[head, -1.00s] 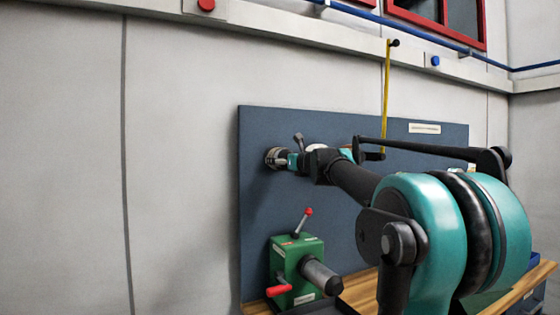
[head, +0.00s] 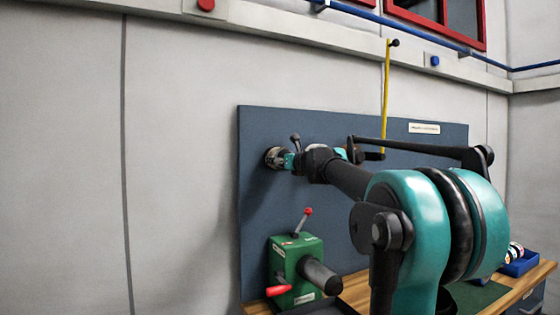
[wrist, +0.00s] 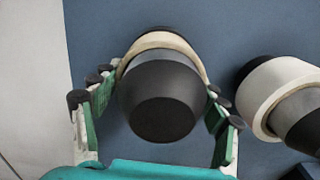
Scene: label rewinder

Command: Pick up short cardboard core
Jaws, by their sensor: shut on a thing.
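The short cardboard core (wrist: 165,41) is a thin tan ring around a dark tapered peg (wrist: 160,105) on the blue-grey board. My gripper (wrist: 162,88) has its green fingers on both sides of this peg, shut on the core, which still surrounds the peg. In the head view my gripper (head: 288,160) is at the left part of the board, beside the peg end. The far side of the core is hidden behind the peg.
A second peg with a wider cream core (wrist: 273,90) is close on the right. Below the board, a green crank device (head: 297,262) with red knobs stands on the wooden bench (head: 357,287). A blue bin (head: 522,265) holds small rolls at the right. A yellow strip (head: 386,95) hangs above.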

